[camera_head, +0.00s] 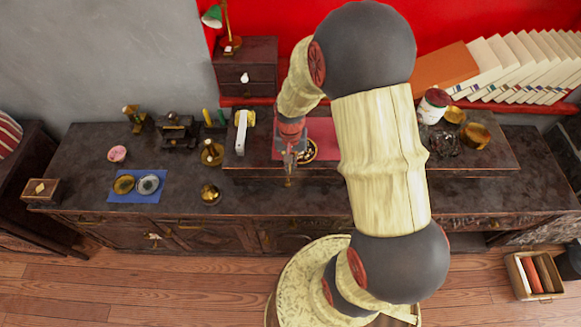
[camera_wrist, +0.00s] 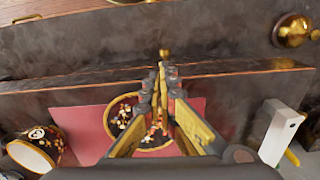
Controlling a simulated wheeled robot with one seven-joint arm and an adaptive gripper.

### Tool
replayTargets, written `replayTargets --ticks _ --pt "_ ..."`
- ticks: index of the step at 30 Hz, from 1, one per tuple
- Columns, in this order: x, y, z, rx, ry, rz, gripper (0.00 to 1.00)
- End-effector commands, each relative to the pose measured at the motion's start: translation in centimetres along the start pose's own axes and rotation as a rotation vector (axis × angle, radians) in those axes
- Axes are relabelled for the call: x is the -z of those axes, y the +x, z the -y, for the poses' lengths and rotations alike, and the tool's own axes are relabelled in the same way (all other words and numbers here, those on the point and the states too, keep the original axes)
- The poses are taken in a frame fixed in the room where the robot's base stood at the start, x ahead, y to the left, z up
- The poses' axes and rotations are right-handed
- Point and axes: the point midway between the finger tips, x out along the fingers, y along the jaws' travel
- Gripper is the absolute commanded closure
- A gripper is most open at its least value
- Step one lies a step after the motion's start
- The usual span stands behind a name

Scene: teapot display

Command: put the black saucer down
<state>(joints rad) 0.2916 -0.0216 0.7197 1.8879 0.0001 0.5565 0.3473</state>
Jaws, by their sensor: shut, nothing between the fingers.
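The black saucer (camera_wrist: 122,112), with a gold rim and floral decoration, lies flat on a red mat (camera_wrist: 85,120) on the raised dark shelf in the wrist view. In the head view its edge (camera_head: 310,152) shows just right of my gripper (camera_head: 289,165). In the wrist view my gripper (camera_wrist: 160,80) is shut and empty, its fingers in front of the saucer and covering its right part. The fingertips reach past the saucer's edge in the picture. I cannot tell whether they touch it.
A dark floral cup (camera_wrist: 38,150) is left of the mat in the wrist view. A white object (camera_head: 241,130) stands left of the mat in the head view. A gold pot (camera_head: 210,194) and a blue mat (camera_head: 118,196) with two small dishes are on the lower top.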

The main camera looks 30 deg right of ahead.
Motion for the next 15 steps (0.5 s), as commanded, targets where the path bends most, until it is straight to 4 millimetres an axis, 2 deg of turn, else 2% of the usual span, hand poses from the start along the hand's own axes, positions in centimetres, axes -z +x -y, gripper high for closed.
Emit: replayTargets --ticks 6,9,15 --pt "4.2 -0.1 0.0 0.000 0.002 0.000 1.00" --pt "5.7 -0.1 0.0 0.000 0.000 -0.001 1.00" --pt "7.0 -0.1 0.0 0.000 0.000 0.000 1.00"
